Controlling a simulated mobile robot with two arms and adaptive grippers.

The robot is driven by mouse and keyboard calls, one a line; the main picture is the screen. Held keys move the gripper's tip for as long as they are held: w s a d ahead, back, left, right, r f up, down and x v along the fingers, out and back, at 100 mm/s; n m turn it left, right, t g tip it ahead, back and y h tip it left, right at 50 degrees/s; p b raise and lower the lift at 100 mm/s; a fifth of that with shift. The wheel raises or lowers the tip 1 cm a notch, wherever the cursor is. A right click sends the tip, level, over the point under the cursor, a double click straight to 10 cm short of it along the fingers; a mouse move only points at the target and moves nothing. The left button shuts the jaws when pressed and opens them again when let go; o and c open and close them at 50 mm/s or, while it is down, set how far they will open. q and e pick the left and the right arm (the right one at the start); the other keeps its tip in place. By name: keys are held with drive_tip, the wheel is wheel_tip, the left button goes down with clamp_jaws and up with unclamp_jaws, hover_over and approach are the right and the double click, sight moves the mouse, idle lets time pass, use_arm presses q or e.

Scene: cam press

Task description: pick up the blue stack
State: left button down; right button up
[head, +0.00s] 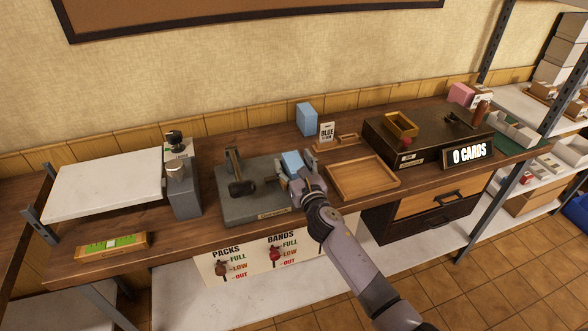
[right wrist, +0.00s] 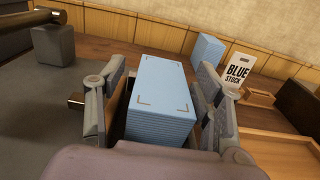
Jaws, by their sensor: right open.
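A blue stack (head: 291,161) of thin sheets sits at the right end of the grey press (head: 240,207). It shows large in the right wrist view (right wrist: 160,95), its top flat with printed corner marks. My right gripper (head: 304,170) is open, with one finger on each side of this stack; I cannot tell whether the fingers touch it. A second blue stack (head: 306,119) stands upright at the back, beside a "BLUE STOCK" sign (head: 327,132); it also shows in the right wrist view (right wrist: 206,52). My left gripper is not in view.
The press lever (head: 234,170) rises left of the gripper. An empty wooden tray (head: 362,180) lies close on the right, with a dark box (head: 430,135) and a "0 CARDS" display (head: 468,155) beyond. A grey post-like device (head: 182,190) stands at left.

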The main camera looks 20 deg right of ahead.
drive_tip(key=shift+s, duration=0.1)
drive_tip(key=shift+c, duration=0.7)
drive_tip(key=c, duration=1.2)
